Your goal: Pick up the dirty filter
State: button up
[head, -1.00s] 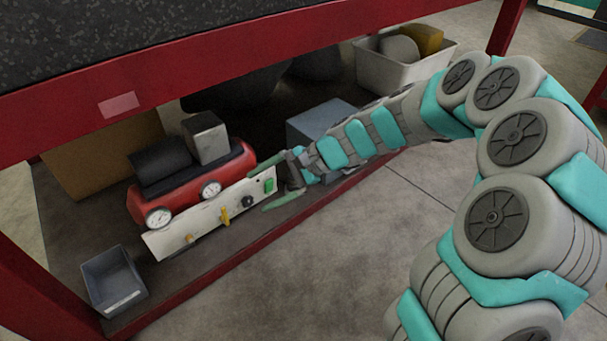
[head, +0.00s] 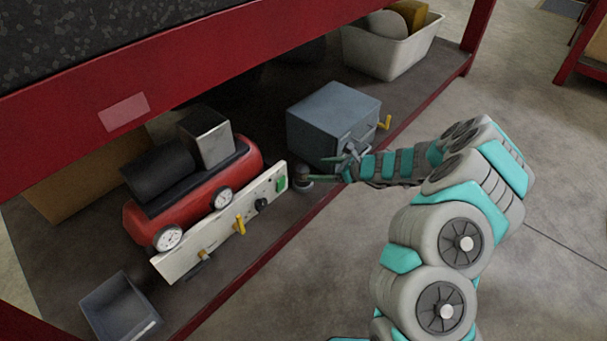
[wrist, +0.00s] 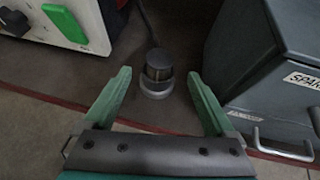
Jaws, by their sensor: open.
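A small dark cylinder (wrist: 158,67) on a pale round base stands upright on the shelf in the wrist view. It looks like the filter, but I cannot tell if it is dirty. A dark cable or hose runs up behind it. My gripper (wrist: 159,76) is open, with one green finger on each side of the cylinder and a visible gap on both sides. In the head view my gripper (head: 318,168) is low at the shelf, between the red compressor and the grey box. The cylinder's pale base (head: 304,183) shows there, partly hidden by my fingers.
The red compressor (head: 190,195) with its white panel (head: 218,228) is on the left. The grey metal box (head: 330,115) with handles is close on the right. A grey bin (head: 118,305) and white tub (head: 385,52) stand farther off. A red beam (head: 200,80) crosses above.

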aim_at(304, 169)
jog(key=shift+r+b+x, duration=0.2)
jog(key=shift+b+x, duration=0.2)
jog(key=shift+x, duration=2.6)
jog(key=shift+a, duration=0.1)
jog(key=shift+c, duration=0.3)
grip_shut()
